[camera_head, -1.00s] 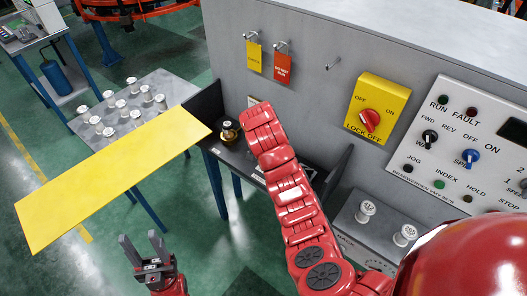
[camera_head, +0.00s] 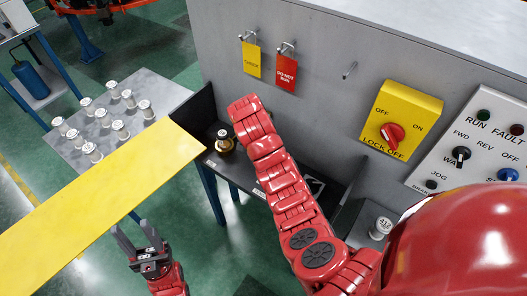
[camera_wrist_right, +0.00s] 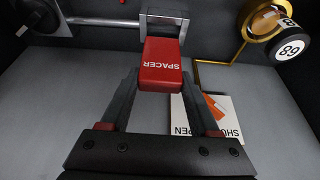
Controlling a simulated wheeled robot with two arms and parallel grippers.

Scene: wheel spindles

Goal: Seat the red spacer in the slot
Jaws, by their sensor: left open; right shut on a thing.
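The red spacer (camera_wrist_right: 160,65), a block lettered SPACER, shows in the right wrist view. My right gripper (camera_wrist_right: 159,88) is shut on it, with a dark finger at each side. Beyond the spacer's far end is a grey metal block (camera_wrist_right: 165,22) at the end of a bright rod (camera_wrist_right: 103,21). The two overlap in the picture; I cannot tell if they touch, and I cannot make out the slot. In the head view my right arm hides the right gripper and the spacer. My left gripper (camera_head: 139,240) is open and empty, beside the yellow board.
A brass-coloured holder (camera_wrist_right: 258,30) with a white-and-black piece (camera_wrist_right: 291,47) stands right of the spacer. A printed card (camera_wrist_right: 222,112) lies below. The yellow board (camera_head: 95,200), a table of white spools (camera_head: 125,130) and the lock-off panel (camera_head: 400,115) surround my arms.

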